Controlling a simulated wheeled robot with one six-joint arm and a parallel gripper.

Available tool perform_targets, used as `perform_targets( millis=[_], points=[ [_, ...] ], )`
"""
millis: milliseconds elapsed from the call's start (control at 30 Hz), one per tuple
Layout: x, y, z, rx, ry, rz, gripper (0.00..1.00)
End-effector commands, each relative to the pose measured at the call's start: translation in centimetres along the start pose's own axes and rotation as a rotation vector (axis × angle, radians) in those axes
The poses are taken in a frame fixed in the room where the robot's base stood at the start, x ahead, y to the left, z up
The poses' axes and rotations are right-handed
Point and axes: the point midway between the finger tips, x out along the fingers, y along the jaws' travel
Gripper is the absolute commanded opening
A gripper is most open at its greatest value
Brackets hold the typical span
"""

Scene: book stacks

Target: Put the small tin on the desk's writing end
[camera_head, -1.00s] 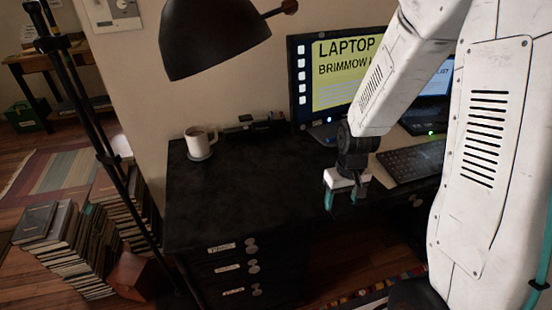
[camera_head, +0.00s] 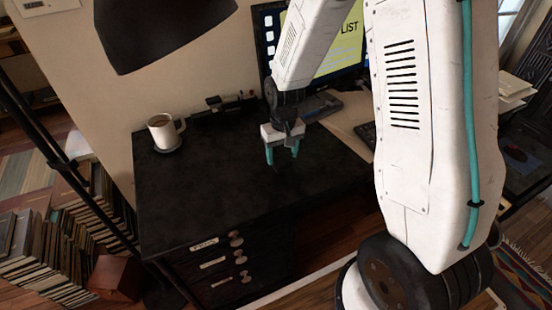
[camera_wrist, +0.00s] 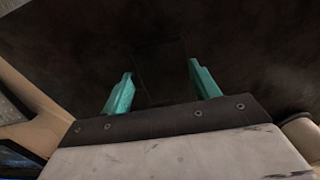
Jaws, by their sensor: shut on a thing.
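My gripper (camera_head: 282,160) hangs fingers-down over the black desk (camera_head: 205,200), right of the mug. Its two teal fingers are apart, with a dark, boxy thing between them that barely stands out from the desk. I take this to be the small tin (camera_wrist: 160,68); it shows as a dark rectangle between the fingers in the wrist view. I cannot tell whether its underside touches the desk. The left part of the desktop is bare apart from the mug and a few small things along the back.
A white mug (camera_head: 162,132) stands on a dark coaster at the back left. A lamp shade (camera_head: 165,30) hangs above the desk's back. The monitor (camera_head: 330,50) and keyboard are at the right, partly behind my arm. Book stacks (camera_head: 35,245) and a dark pole stand left of the desk.

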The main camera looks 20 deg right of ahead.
Motion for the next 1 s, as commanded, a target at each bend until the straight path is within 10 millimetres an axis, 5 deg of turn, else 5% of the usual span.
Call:
perform_targets(
  millis=[267, 500, 833, 867, 900, 933, 1000],
  points=[
    [0.3, -1.2, -1.9, -0.003, 0.0, 0.0, 0.28],
    [3.7, -1.1, -1.7, -0.001, -0.002, 0.0, 0.28],
    [4.0, -1.1, -1.7, -0.002, -0.001, 0.0, 0.28],
    [4.0, -1.0, -1.7, -0.002, -0.001, 0.0, 0.63],
    [4.0, -1.0, -1.7, -0.002, 0.0, 0.0, 0.74],
    [4.0, -1.0, -1.7, -0.002, 0.0, 0.0, 0.83],
    [4.0, -1.0, -1.7, -0.002, 0.0, 0.0, 0.83]
  ],
)
